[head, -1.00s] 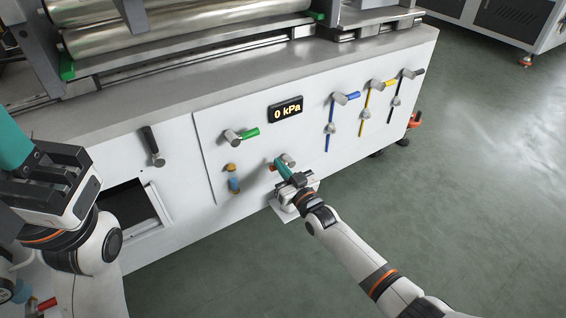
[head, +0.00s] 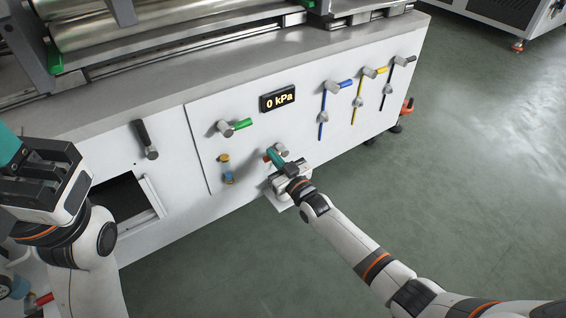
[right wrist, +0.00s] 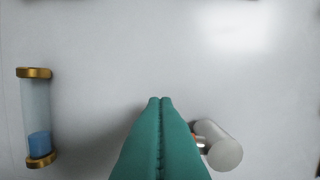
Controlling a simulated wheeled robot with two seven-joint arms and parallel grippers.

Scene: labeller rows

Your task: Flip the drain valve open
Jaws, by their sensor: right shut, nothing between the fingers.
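The drain valve's grey round body (head: 283,149) sits low on the white panel, below the pressure display. It also shows in the right wrist view (right wrist: 222,150). Its red-orange lever (head: 267,157) is mostly hidden behind my right gripper (head: 273,153). The right gripper's teal fingers (right wrist: 160,101) are shut together with nothing between them, just left of the valve body and in front of the lever. I cannot tell whether they touch the lever. My left gripper (head: 12,150) is at the left edge, away from the valve; its teal fingers are cut off by the frame.
A sight glass (head: 227,169) with blue liquid is left of the valve. A green-handled valve (head: 236,126) is above it. The display (head: 281,97) reads 0 kPa. Blue, yellow and black-handled valves stand to the right. A black lever (head: 147,138) and an opening are left.

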